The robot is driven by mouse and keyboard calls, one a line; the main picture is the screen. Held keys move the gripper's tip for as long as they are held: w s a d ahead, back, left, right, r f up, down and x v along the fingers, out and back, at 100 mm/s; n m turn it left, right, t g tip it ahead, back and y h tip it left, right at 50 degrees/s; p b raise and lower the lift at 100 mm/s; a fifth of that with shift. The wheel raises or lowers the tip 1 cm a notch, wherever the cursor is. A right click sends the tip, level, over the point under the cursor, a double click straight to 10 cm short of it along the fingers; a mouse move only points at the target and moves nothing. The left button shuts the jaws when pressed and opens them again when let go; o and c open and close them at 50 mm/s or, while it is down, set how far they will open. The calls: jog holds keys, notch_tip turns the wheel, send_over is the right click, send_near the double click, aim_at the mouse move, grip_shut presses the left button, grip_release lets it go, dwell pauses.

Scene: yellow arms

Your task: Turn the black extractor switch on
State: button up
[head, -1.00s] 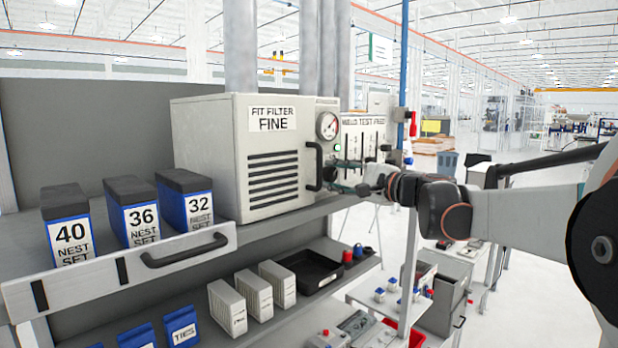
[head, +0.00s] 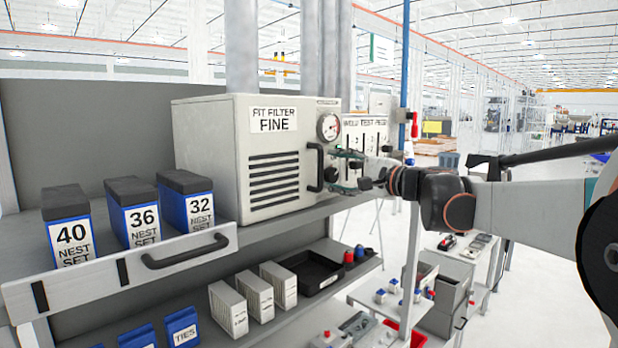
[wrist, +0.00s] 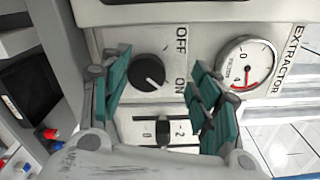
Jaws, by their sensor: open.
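The black extractor switch (wrist: 148,70) is a round knob on a pale panel in the wrist view. OFF is printed to its upper right and ON to its lower right. Its small white mark seems to point lower right, toward the ON side. My gripper (wrist: 158,68) is open, with one teal finger on each side of the knob; I cannot tell whether either touches it. In the head view my gripper (head: 348,172) is in front of the grey filter box (head: 210,150), and the knob is hidden behind it.
A gauge (wrist: 245,65) and the EXTRACTOR label lie right of the knob, and a slider (wrist: 162,131) sits below it. A black handle (head: 315,167) projects from the box beside my gripper. A weld test panel (head: 368,130) stands behind.

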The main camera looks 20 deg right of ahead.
aim_at(335, 136)
jog(key=o, duration=0.6)
jog(key=r, duration=0.2)
jog(key=w+r, duration=0.1)
jog(key=r, duration=0.1)
jog(key=w+r, duration=0.1)
jog(key=r, duration=0.2)
jog(key=shift+w+d, duration=0.2)
jog(key=shift+o, duration=0.2)
jog(key=shift+r, duration=0.6)
jog(key=shift+d, duration=0.1)
jog(key=f, duration=0.3)
jog(key=s+f, duration=0.1)
jog(key=shift+a+f, duration=0.2)
jog(key=shift+a, duration=0.15)
jog(key=shift+s, duration=0.55)
jog(key=shift+c, duration=0.2)
jog(key=s, duration=0.3)
jog(key=s+d+r, duration=0.1)
jog(key=shift+s, duration=0.25)
jog(key=c, duration=0.6)
jog(key=shift+s+d+f, duration=0.25)
jog(key=shift+s+f, duration=0.05)
jog(key=shift+s, duration=0.3)
jog(key=shift+s+d+f, duration=0.2)
jog(key=shift+s+f, duration=0.05)
jog(key=shift+s, duration=0.35)
